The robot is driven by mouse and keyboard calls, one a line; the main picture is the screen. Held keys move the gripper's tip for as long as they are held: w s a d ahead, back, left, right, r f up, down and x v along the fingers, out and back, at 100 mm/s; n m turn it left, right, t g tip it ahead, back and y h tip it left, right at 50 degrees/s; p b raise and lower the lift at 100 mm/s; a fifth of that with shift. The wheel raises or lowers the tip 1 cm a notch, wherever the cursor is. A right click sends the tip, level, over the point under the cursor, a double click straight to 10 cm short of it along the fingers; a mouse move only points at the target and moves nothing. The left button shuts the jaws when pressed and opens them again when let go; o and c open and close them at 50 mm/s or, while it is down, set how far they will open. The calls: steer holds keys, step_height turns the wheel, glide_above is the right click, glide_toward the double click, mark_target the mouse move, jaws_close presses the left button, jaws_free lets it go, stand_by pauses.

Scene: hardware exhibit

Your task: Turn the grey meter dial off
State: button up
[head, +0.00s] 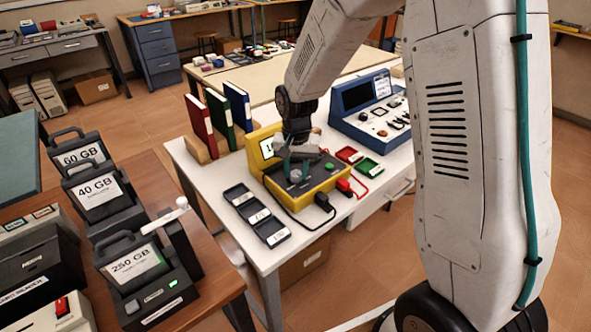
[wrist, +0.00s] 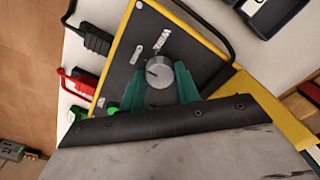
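The grey meter dial (wrist: 160,71) is a round knob with a dark pointer mark on the dark panel of the yellow meter (head: 330,183). In the wrist view my gripper (wrist: 160,76) has its two teal fingers on either side of the dial, with their tips at its edges. I cannot tell whether they press on it or leave a small gap. In the head view my gripper (head: 296,168) is low over the meter's panel, hiding the dial.
A red clip (head: 343,187) and a black plug (head: 323,202) with cables are at the meter's right side. Black trays (head: 258,215) lie at its left front. A blue console (head: 368,105) and upright binders (head: 237,103) stand behind on the white table.

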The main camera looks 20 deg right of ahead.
mark_target(296, 173)
steer(key=shift+n, duration=0.3)
steer(key=n, duration=0.3)
steer(key=shift+n, duration=2.6)
steer(key=o, duration=1)
step_height(296, 173, up, 8)
steer(key=shift+f, duration=0.1)
